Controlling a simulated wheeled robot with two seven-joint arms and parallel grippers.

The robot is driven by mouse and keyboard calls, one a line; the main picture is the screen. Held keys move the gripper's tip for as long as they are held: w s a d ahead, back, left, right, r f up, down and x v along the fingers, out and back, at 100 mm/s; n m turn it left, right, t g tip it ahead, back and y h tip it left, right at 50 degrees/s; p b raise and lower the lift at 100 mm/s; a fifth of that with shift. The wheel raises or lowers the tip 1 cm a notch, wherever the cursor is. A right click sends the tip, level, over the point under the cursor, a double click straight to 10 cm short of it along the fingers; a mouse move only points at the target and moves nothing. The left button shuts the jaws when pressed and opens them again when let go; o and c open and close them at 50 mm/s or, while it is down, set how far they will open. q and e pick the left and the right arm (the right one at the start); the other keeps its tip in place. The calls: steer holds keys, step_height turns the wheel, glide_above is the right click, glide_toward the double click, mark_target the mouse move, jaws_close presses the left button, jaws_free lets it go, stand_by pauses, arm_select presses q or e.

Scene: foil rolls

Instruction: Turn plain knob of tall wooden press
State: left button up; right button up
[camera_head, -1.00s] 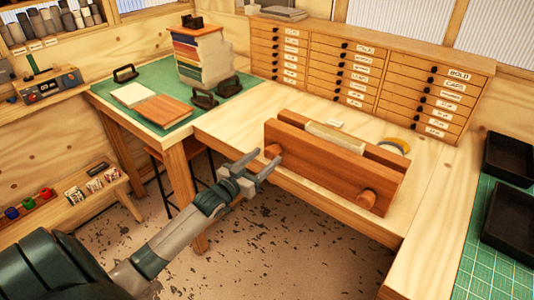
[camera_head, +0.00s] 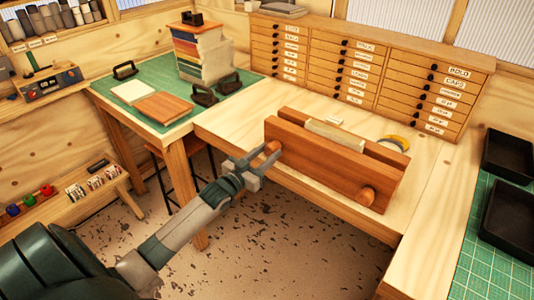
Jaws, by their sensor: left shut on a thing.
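The wooden press (camera_head: 325,168) stands on the light wooden bench, with a reddish-brown front board and a pale block (camera_head: 335,135) between its boards. Two round wooden knobs stick out of its front: a left knob (camera_head: 272,147) and a right knob (camera_head: 367,195). I cannot tell from here which one is plain. My left gripper (camera_head: 262,158) is at the left knob, its fingers around it and shut on it. The right knob is free. My right gripper is not in view.
A drawer cabinet (camera_head: 360,70) lines the back of the bench. A yellow tape roll (camera_head: 394,143) lies behind the press. A green-topped table (camera_head: 150,82) with books and clamps is at left. Black trays (camera_head: 507,220) lie on the green mat at right.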

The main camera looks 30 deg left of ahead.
arm_select(q)
steer(key=m, duration=0.3)
steer(key=o, duration=1.1)
steer(key=shift+c, duration=0.2)
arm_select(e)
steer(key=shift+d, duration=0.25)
arm_select(q)
steer(key=shift+s, duration=0.15)
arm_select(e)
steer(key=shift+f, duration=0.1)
